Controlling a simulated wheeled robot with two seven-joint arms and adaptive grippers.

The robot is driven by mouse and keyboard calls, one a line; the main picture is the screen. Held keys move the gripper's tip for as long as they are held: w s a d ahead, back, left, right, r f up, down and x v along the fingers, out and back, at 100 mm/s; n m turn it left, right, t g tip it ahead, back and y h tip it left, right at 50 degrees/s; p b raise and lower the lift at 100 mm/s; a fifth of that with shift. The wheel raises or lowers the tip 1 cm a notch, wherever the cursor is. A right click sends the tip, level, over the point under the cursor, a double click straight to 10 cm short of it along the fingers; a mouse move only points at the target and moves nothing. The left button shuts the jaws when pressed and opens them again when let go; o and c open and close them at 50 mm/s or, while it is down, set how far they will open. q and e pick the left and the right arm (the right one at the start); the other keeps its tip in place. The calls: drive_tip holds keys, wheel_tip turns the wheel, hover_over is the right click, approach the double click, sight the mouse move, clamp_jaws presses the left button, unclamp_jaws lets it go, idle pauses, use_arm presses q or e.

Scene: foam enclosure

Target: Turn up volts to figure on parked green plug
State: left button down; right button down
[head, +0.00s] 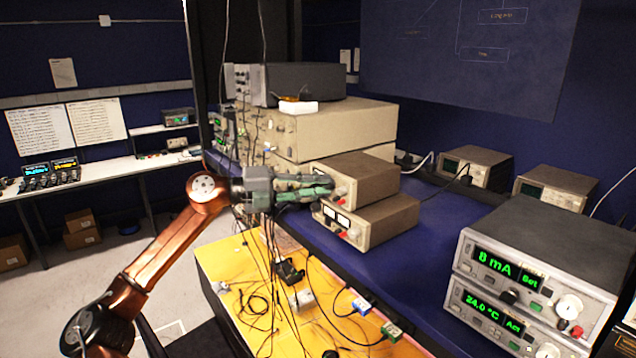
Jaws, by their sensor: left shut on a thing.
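My left gripper (312,187) comes in from the left, its greenish fingers shut at the front panel of the upper small beige supply (360,176). It is shut on what appears to be a knob there, mostly hidden by the fingers. A second beige supply (372,220) with two white meters sits directly below. The green plug (392,331) is at the lower right edge of the yellow panel; its figure is too small to read. A blue-marked plug (360,305) is just left of it. My right gripper is not in view.
Two stacked instruments at the right read "8 mA" (497,264) and "24.0 °C" (482,308) in green. Larger beige units (335,130) stand behind the small supplies. Loose black cables lie over the yellow panel (235,265) and hang near my left gripper. The blue bench top (425,240) has clear room.

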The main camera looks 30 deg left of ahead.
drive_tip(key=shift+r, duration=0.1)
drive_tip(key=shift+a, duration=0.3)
use_arm(q)
drive_tip(key=c, duration=2.1)
unclamp_jaws()
drive_tip(key=shift+a, duration=0.1)
drive_tip(key=shift+v, duration=5.95)
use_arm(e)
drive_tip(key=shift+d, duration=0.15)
